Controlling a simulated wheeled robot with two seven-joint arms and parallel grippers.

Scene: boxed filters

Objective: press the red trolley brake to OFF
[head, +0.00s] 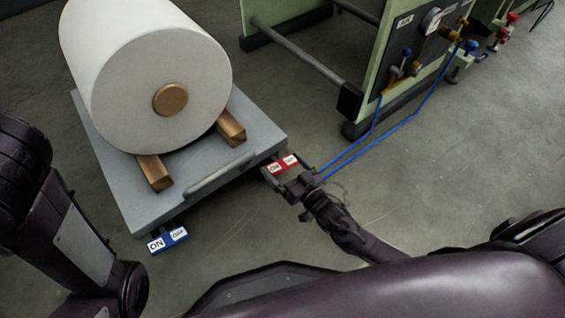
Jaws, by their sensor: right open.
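The red trolley brake (281,164) sticks out at the near right corner of the grey trolley (228,150). It carries two white labels; the left one appears to read ON and the right one OFF. My right gripper (285,176) is open at the brake, its fingers close around the near side of the red pedal. I cannot tell whether they touch it. A blue brake (168,240) with ON and OFF labels sits at the trolley's near left corner. My left arm shows at the left edge, but its gripper is out of view.
A large white roll (150,70) rests on wooden blocks (154,172) on the trolley, which has a grey handle bar (218,174). A green machine frame (385,50) with valves and blue hoses (392,130) stands at the upper right. Grey floor is clear at the right.

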